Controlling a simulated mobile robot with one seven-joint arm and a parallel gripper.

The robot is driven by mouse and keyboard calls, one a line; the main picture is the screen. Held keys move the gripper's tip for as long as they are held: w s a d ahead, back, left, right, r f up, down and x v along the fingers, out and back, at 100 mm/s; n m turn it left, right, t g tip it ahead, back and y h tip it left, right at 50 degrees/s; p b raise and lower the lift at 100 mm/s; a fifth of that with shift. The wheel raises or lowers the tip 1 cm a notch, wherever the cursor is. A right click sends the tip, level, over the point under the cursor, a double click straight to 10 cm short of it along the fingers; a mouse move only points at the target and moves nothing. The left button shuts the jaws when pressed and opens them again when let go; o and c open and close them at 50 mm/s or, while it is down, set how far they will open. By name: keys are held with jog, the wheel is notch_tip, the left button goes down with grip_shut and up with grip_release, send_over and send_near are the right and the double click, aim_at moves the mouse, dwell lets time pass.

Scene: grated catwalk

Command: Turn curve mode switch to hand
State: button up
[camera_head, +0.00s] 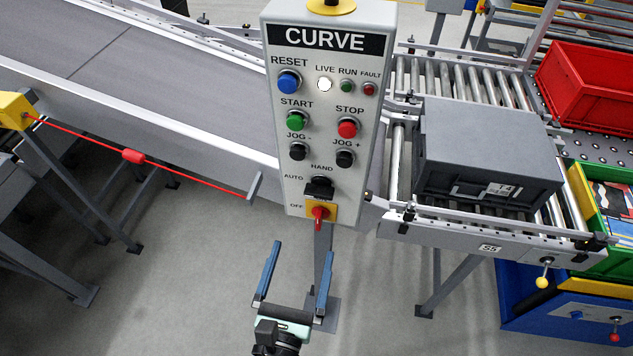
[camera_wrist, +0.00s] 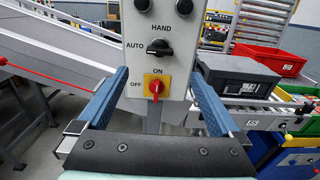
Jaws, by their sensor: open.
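The CURVE control box (camera_head: 351,110) is a pale grey panel on a post. Its black mode switch (camera_head: 319,188) sits low on the panel, with AUTO at its left and HAND above it. In the wrist view the same switch (camera_wrist: 158,47) lies roughly level, its handle seeming to point left toward AUTO. My gripper (camera_head: 302,248) is open and empty, with blue fingers spread below and in front of the panel. In the wrist view the fingers (camera_wrist: 158,73) frame the lower panel, apart from the switch.
A red rotary switch on a yellow plate (camera_head: 319,213) sits just under the mode switch. Buttons and lamps fill the panel above. A red pull cord (camera_head: 80,138) runs at left along the belt conveyor (camera_head: 150,75). A grey crate (camera_head: 490,140) stands on rollers at right.

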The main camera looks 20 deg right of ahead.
aim_at(318, 196)
jog(key=p+x, duration=0.2)
jog(key=x, duration=1.1)
jog(key=shift+s, duration=0.1)
jog(key=c, duration=1.3)
